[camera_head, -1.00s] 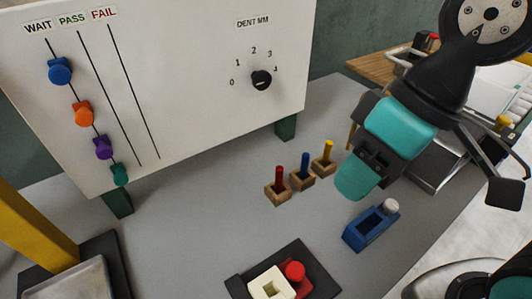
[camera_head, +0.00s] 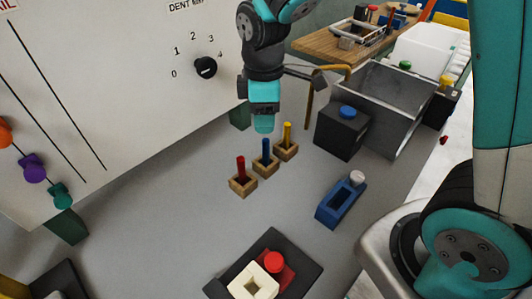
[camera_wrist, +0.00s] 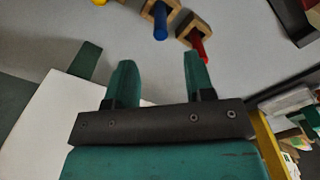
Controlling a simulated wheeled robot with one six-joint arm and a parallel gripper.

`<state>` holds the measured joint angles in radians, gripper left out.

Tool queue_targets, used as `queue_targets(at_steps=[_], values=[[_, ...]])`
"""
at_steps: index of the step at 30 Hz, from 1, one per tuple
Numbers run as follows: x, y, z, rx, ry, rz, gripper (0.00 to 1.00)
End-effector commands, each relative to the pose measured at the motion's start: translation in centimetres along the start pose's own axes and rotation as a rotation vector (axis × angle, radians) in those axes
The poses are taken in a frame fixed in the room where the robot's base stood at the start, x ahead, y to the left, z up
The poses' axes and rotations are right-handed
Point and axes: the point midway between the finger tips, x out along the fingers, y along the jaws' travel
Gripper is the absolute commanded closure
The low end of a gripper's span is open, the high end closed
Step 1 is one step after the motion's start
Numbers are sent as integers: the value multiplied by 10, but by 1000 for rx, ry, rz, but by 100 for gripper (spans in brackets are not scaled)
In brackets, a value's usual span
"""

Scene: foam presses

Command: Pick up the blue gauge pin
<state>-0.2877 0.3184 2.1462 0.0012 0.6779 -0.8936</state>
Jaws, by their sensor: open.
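The blue gauge pin (camera_head: 265,150) stands upright in the middle one of three small wooden blocks, between a red pin (camera_head: 241,167) and a yellow pin (camera_head: 287,134). My gripper (camera_head: 264,128) is above and close to the blue pin in the head view. In the wrist view my gripper (camera_wrist: 157,78) has its two green fingers apart with nothing between them. The blue pin (camera_wrist: 160,22) shows there beyond the fingertips, roughly in line with the gap. The red pin (camera_wrist: 200,47) lies close beyond the right fingertip.
A white panel with a dial (camera_head: 205,67) stands behind and to the left. A blue holder (camera_head: 340,202) and a black box with a blue button (camera_head: 342,134) are to the right. A black tray (camera_head: 300,272) with a foam block is in front. Grey table lies bare around the blocks.

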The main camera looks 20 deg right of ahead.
Motion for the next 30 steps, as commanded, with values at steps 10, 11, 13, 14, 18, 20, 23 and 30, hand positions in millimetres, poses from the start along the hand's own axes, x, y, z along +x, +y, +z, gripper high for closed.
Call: queue_targets(at_steps=[10, 11, 13, 14, 18, 20, 23, 30], values=[[42, 0, 1, 2, 0, -2, 51], [44, 0, 1, 2, 0, -2, 51], [53, -1, 2, 3, -3, -5, 51], [57, -1, 3, 3, -2, -4, 51], [80, -1, 4, 3, -2, -4, 51], [87, -1, 4, 3, -1, -3, 51], [92, -1, 4, 3, 1, -1, 51], [93, -1, 3, 3, 2, 0, 58]])
